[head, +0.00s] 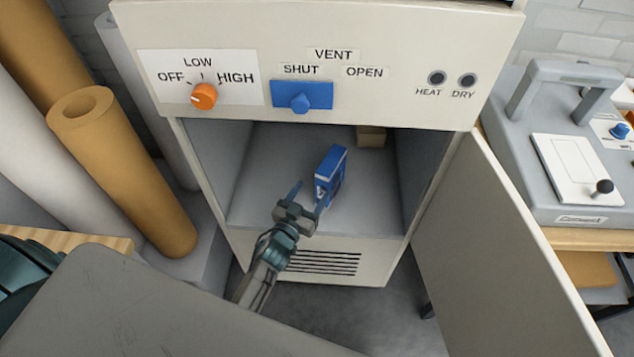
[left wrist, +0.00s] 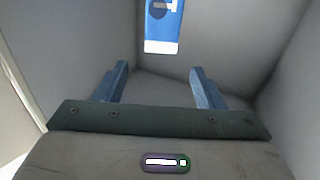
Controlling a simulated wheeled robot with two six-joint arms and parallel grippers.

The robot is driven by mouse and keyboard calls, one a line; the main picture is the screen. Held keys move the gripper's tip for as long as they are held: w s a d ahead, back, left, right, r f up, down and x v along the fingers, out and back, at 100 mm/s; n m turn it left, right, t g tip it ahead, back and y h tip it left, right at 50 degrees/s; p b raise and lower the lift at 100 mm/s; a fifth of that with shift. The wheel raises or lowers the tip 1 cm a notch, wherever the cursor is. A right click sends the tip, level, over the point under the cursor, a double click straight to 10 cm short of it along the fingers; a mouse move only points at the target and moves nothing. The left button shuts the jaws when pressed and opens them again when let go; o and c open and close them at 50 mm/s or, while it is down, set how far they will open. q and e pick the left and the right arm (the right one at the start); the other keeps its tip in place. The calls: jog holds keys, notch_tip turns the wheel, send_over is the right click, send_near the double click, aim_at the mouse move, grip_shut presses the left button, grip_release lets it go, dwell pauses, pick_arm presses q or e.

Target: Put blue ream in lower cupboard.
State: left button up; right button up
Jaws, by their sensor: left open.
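The blue ream (head: 331,176) stands upright on the floor of the lower cupboard (head: 270,205), whose door is open. My left gripper (head: 308,196) reaches into the cupboard opening just in front of the ream. In the left wrist view the two blue fingers of my left gripper (left wrist: 160,82) are spread with nothing between them. The ream (left wrist: 163,25) shows beyond the fingertips, apart from them, its top cut off by the picture edge. My right gripper is not in view.
The open cupboard door (head: 515,240) swings out to the right. A small tan box (head: 371,136) sits at the back of the cupboard. Tall paper rolls (head: 125,165) stand at the left. A grey machine (head: 570,150) stands on a bench at the right.

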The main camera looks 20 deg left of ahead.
pick_arm(q)
jog(key=shift+s, duration=0.4)
jog(key=a+r+y, duration=0.2)
jog(key=a+r, duration=0.2)
jog(key=r, duration=0.1)
jog(key=s+a+f+g, duration=0.1)
jog(key=s+f+g, duration=0.35)
jog(key=f, duration=0.75)
jog(key=s+a+f+g, duration=0.2)
jog(key=s+f, duration=0.6)
jog(key=f, duration=0.4)
jog(key=s+a+f+g, duration=0.1)
jog(key=s+f+g, duration=0.35)
jog(key=f, duration=0.75)
jog(key=s+a+f+g, duration=0.1)
jog(key=s+f, duration=0.3)
jog(key=s, duration=0.5)
jog(key=s+f+g, duration=0.2)
jog(key=s+f, duration=0.3)
jog(key=s, duration=0.4)
jog(key=s+a+f+g+y, duration=0.1)
jog(key=s+f, duration=0.3)
jog(key=s, duration=0.5)
jog(key=shift+s+a+f+n+g, duration=0.3)
jog(key=shift+s+n+g, duration=0.1)
jog(key=shift+g, duration=0.4)
